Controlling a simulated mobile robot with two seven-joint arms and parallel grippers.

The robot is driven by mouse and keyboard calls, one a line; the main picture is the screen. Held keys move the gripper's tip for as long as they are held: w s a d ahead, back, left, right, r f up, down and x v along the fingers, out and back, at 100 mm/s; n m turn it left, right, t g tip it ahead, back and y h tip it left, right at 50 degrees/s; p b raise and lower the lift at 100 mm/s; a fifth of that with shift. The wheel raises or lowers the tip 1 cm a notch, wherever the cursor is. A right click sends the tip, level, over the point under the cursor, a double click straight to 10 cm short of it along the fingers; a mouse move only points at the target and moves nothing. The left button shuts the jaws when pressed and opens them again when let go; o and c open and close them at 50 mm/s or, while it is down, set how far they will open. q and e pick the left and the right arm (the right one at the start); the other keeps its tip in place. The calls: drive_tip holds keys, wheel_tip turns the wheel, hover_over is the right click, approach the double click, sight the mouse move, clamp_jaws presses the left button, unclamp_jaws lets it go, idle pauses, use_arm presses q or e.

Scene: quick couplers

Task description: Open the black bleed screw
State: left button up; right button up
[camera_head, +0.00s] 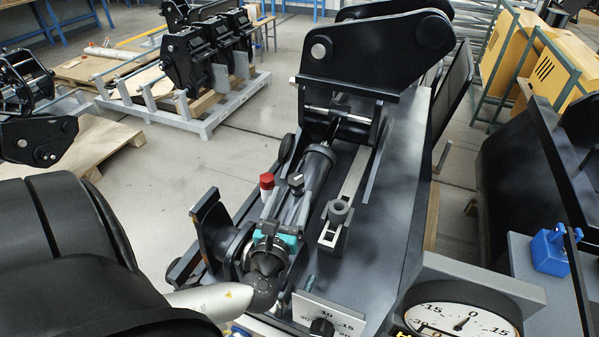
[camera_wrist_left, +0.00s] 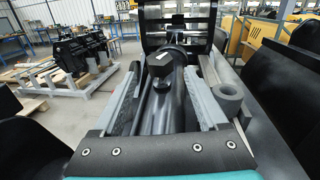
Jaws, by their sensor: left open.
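The black bleed screw (camera_head: 296,181) has a hexagonal head and stands on the dark cylinder (camera_head: 317,166) in the middle of the head view. It also shows in the left wrist view (camera_wrist_left: 160,65), upright near the centre. My left gripper (camera_head: 288,201), with teal trim, is open and points along the cylinder. In the left wrist view its grey fingers (camera_wrist_left: 165,82) lie on either side of the cylinder, with the screw head between or just beyond their tips. I see no contact with the head. My right gripper is not in view.
A red-capped part (camera_head: 267,184) stands close left of the screw. A grey ring-ended lever (camera_head: 338,212) lies to the right, near the right finger. A black bracket (camera_head: 376,50) rises behind, and a gauge (camera_head: 463,318) sits at front right.

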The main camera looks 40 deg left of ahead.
sight(299, 174)
use_arm(q)
drive_tip(key=x, duration=0.8)
drive_tip(key=shift+w+a, duration=0.15)
drive_tip(key=shift+w, duration=0.1)
clamp_jaws()
